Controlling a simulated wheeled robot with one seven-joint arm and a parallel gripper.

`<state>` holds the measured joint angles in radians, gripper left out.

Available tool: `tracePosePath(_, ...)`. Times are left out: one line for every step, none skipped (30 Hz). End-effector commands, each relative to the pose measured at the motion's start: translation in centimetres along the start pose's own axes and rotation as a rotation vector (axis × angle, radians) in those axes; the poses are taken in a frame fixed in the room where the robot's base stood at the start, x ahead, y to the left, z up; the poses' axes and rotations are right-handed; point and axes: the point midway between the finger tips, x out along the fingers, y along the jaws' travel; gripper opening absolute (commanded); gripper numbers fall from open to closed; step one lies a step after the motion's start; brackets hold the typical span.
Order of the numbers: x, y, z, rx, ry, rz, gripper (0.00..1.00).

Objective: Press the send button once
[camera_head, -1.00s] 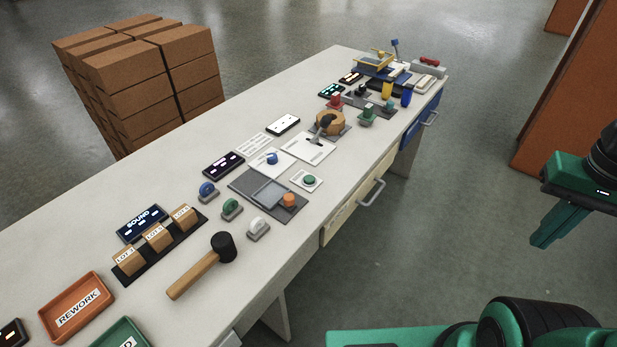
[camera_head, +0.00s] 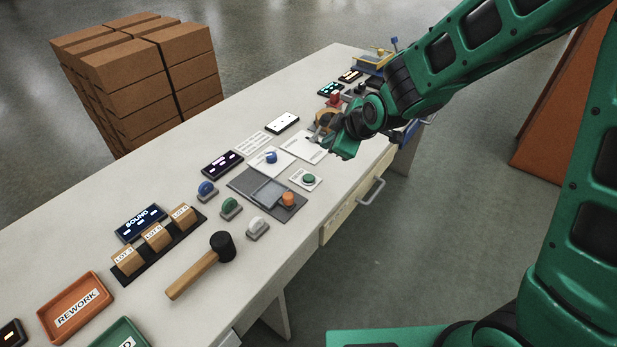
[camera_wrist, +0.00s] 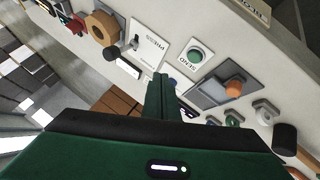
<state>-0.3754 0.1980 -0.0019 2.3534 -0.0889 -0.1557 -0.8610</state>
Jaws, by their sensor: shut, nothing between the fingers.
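The send button is a green round button (camera_head: 309,180) on a small white plate on the bench, right of the grey panel. In the wrist view the green button (camera_wrist: 195,54) shows with the word SEND printed on its plate. My gripper (camera_head: 340,152) is above the bench, up and to the right of the button in the head view, and apart from it. In the wrist view its fingers (camera_wrist: 161,80) are together and empty, pointing toward the bench, left of the send button.
A grey panel with an orange button (camera_head: 289,198) lies beside the send plate. A mallet (camera_head: 205,265), several knobs and a rework tray (camera_head: 75,307) lie nearer. Stacked boxes (camera_head: 140,80) stand behind the bench.

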Motion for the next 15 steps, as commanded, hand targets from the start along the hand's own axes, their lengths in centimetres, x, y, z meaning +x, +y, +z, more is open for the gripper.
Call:
tracePosePath(0.8,-0.8,-1.2,-0.032,0.025,-0.005,0.0)
tracePosePath(1.2,-1.1,-1.8,-0.049,0.039,-0.004,0.0)
tracePosePath(1.5,-1.4,-2.4,-0.066,0.053,-0.002,0.0)
tracePosePath(1.7,-1.5,-2.8,-0.076,0.063,-0.001,0.0)
tracePosePath(1.9,-1.7,-3.1,-0.085,0.069,0.0,0.0)
tracePosePath(2.0,-1.9,-3.4,-0.094,0.076,0.0,0.0)
tracePosePath(2.1,-1.9,-3.5,-0.097,0.08,0.001,0.0)
tracePosePath(2.1,-1.9,-3.6,-0.1,0.082,0.002,0.0)
tracePosePath(2.1,-1.9,-3.7,-0.101,0.084,0.003,0.0)
tracePosePath(2.1,-1.9,-3.7,-0.101,0.084,0.003,0.0)
tracePosePath(2.1,-1.9,-3.7,-0.101,0.084,0.003,0.0)
tracePosePath(2.1,-1.9,-3.6,-0.1,0.084,0.003,0.0)
tracePosePath(2.1,-1.9,-3.6,-0.1,0.083,0.003,0.0)
tracePosePath(2.1,-1.9,-3.6,-0.1,0.083,0.003,0.0)
tracePosePath(2.1,-1.9,-3.6,-0.099,0.083,0.003,0.0)
